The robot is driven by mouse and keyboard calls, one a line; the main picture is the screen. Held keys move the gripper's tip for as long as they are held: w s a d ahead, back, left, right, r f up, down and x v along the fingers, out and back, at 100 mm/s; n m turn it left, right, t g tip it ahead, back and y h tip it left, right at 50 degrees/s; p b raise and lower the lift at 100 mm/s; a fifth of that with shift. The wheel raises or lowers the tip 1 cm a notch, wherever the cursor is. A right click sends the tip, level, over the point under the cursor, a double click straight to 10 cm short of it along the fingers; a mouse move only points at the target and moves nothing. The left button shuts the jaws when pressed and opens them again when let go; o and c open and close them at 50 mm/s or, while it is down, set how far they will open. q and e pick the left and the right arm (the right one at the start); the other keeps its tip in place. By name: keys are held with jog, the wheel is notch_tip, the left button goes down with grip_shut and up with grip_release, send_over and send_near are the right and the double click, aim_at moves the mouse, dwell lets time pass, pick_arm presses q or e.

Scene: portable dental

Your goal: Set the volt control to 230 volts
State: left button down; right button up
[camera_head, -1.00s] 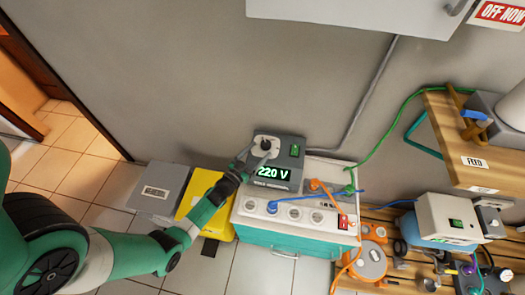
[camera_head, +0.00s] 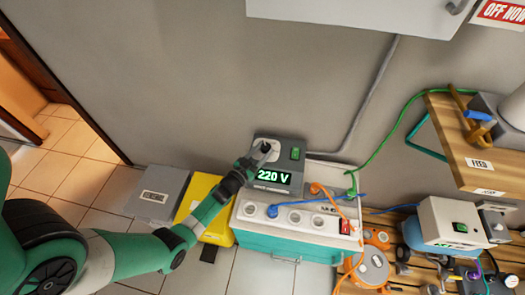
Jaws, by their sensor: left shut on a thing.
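The grey volt control unit (camera_head: 291,161) stands on the white and teal box at the foot of the wall. Its lit display (camera_head: 273,178) reads 220 V. The knob is on the unit's upper left face and is mostly hidden by my left gripper. My left gripper (camera_head: 263,151) is shut on the knob, with its arm coming in from the lower left. My right gripper is not in view.
The white and teal box (camera_head: 285,245) has sockets, with orange and blue cables on top. A yellow case (camera_head: 198,192) and a grey box (camera_head: 154,190) stand to the left. A wooden shelf (camera_head: 465,150) juts out at the right.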

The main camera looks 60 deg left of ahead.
pick_arm(q)
jog(key=shift+a+r+m+t+h+p, duration=0.2)
jog(key=shift+m+t+h+p, duration=0.3)
jog(key=shift+h+p, duration=0.4)
jog(key=shift+s+a+f+m+t+h, duration=0.15)
jog(key=shift+m+t+h, duration=0.15)
jog(key=shift+m+h, duration=0.45)
jog(key=m+h, duration=0.2)
jog(key=h, duration=0.1)
jog(key=shift+a+f+t+b, duration=0.2)
jog(key=shift+t+b, duration=0.1)
jog(key=shift+b, duration=0.1)
jog(key=shift+r+m+h+b, duration=0.1)
jog(key=shift+m+h+b, duration=0.65)
jog(key=shift+h, duration=0.6)
jog(key=shift+c, duration=1.6)
grip_release()
